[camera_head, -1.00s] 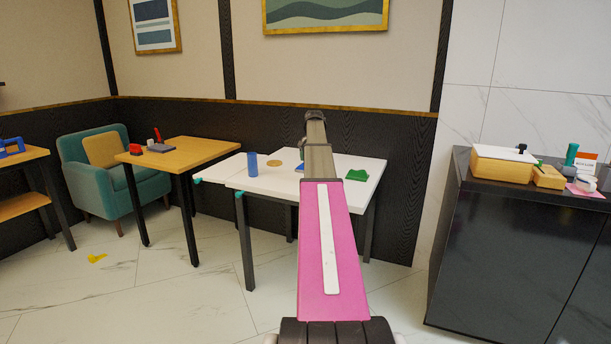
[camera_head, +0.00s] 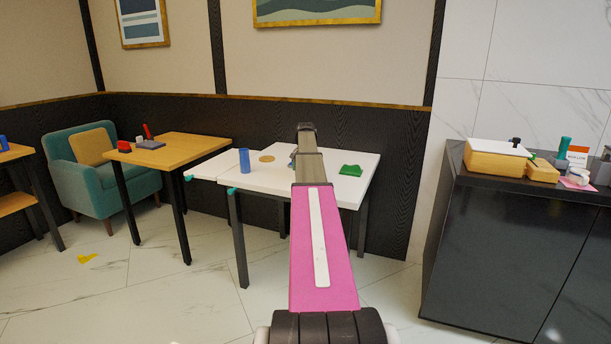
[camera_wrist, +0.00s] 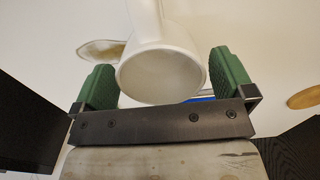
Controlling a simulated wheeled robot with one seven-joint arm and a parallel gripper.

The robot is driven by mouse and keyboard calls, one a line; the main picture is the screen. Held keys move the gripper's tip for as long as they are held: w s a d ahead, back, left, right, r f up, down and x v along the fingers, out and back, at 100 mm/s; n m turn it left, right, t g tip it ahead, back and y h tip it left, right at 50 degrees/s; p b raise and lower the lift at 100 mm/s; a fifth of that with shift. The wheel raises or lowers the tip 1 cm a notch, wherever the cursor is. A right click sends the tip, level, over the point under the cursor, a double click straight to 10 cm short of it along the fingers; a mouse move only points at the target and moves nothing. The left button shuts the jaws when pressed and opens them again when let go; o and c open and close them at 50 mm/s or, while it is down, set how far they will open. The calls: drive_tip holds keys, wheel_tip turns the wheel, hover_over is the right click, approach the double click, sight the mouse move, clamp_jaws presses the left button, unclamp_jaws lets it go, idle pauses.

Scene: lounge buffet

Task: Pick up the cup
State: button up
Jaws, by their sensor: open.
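A white cup (camera_wrist: 160,78) shows in the wrist view, with its round end facing the camera and a narrow white part, perhaps its handle, running up from it. My gripper (camera_wrist: 164,82) is open, with one green finger on each side of the cup. A gap shows at the right finger; at the left finger I cannot tell whether it touches. In the head view my arm reaches over the white table (camera_head: 212,166) and hides the cup and the fingers.
A blue cylinder (camera_head: 244,161), a round tan disc (camera_head: 267,158) and a green object (camera_head: 350,170) stand on the white table. A wooden table (camera_head: 185,147) is to the left. A black counter (camera_head: 500,250) with several items is at the right.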

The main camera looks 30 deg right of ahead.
wheel_tip(320, 180, down, 2)
drive_tip(key=shift+f, duration=0.2)
drive_tip(key=c, duration=0.8)
drive_tip(key=shift+r, duration=0.2)
drive_tip(key=shift+r, duration=0.3)
drive_tip(key=r, duration=0.2)
drive_tip(key=a+r, duration=0.1)
drive_tip(key=shift+r, duration=0.4)
drive_tip(key=a+r, duration=0.2)
drive_tip(key=a, duration=0.1)
drive_tip(key=a+r, duration=0.2)
drive_tip(key=a, duration=0.2)
drive_tip(key=a+r, duration=0.2)
drive_tip(key=a, duration=0.1)
drive_tip(key=shift+a+r, duration=0.15)
drive_tip(key=shift+a, duration=0.2)
